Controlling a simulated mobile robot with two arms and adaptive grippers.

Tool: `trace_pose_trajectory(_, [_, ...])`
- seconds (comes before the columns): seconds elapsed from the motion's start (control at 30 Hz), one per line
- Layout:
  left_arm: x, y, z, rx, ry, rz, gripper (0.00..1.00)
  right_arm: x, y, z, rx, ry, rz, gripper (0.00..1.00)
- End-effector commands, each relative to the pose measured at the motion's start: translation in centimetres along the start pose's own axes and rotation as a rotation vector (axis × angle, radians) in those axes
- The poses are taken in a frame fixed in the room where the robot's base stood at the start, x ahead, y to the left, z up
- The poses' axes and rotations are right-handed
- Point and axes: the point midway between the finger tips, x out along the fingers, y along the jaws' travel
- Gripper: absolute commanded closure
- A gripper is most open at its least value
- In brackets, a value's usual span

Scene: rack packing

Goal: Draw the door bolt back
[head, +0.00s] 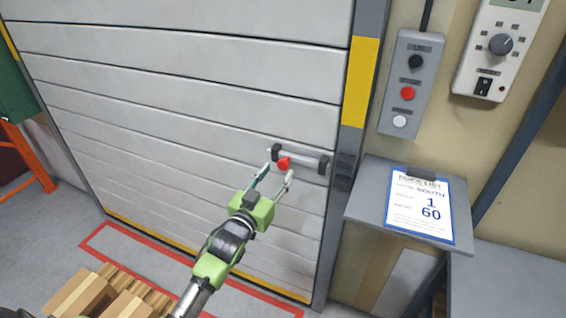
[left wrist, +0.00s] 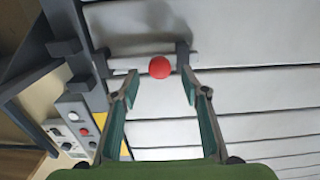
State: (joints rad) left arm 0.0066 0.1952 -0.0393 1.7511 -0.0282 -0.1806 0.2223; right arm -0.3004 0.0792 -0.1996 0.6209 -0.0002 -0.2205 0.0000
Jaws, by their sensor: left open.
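The door bolt (head: 303,159) is a grey bar held in dark brackets on the white slatted door (head: 180,95), near the door's right edge. Its red knob (head: 284,163) sits toward the bar's left end. The bar's right end reaches the door frame, where a dark part stands. My left gripper (head: 275,175) is open and empty, with its fingertips just below the knob in the head view. In the left wrist view the red knob (left wrist: 160,67) shows between and beyond the open fingertips (left wrist: 160,82). I cannot tell how far off it is. My right gripper is not in view.
A grey button box (head: 406,85) and a white dial panel (head: 500,50) hang on the wall to the right. A grey shelf (head: 365,195) with a clipboard (head: 420,207) juts out beside the door frame. Cardboard boxes (head: 85,297) stand at the bottom left.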

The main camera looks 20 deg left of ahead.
Motion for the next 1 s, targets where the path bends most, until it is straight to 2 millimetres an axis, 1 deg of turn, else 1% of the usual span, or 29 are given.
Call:
trace_pose_trajectory(0.03, [1.1,0.0,-0.2,-0.001,0.001,0.000,0.59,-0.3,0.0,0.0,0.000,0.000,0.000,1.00])
trace_pose_trajectory(0.1, [2.3,0.1,-0.2,-0.001,0.001,0.001,0.59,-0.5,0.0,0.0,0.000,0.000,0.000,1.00])
trace_pose_trajectory(0.2, [3.6,0.0,-0.2,-0.001,0.001,0.000,0.59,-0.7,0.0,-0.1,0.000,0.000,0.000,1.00])
trace_pose_trajectory(0.3, [4.5,0.0,-0.1,-0.002,0.001,0.000,0.59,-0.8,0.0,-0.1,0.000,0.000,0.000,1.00])
trace_pose_trajectory(0.47, [5.1,0.1,0.0,-0.001,0.000,0.001,0.59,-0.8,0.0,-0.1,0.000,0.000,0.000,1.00])
trace_pose_trajectory(0.7, [5.2,0.1,0.0,-0.001,0.000,0.001,0.59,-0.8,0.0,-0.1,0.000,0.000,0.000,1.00])
trace_pose_trajectory(0.73, [5.2,0.1,0.0,-0.001,0.000,0.001,0.61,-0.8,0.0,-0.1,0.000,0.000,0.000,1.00])
trace_pose_trajectory(0.77, [5.2,0.1,0.0,-0.001,0.000,0.001,0.69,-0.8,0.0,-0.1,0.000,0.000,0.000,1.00])
trace_pose_trajectory(0.8, [5.2,0.1,0.0,-0.001,0.000,0.001,0.80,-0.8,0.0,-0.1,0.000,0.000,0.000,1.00])
trace_pose_trajectory(0.87, [5.2,0.1,0.0,-0.001,0.000,0.001,0.95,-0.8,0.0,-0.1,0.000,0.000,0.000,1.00])
trace_pose_trajectory(0.9, [5.2,0.1,0.0,-0.001,0.000,0.001,1.00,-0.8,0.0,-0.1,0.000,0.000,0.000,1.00])
trace_pose_trajectory(1.0, [5.2,0.1,0.0,-0.001,0.000,0.001,1.00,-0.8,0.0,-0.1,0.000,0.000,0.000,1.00])
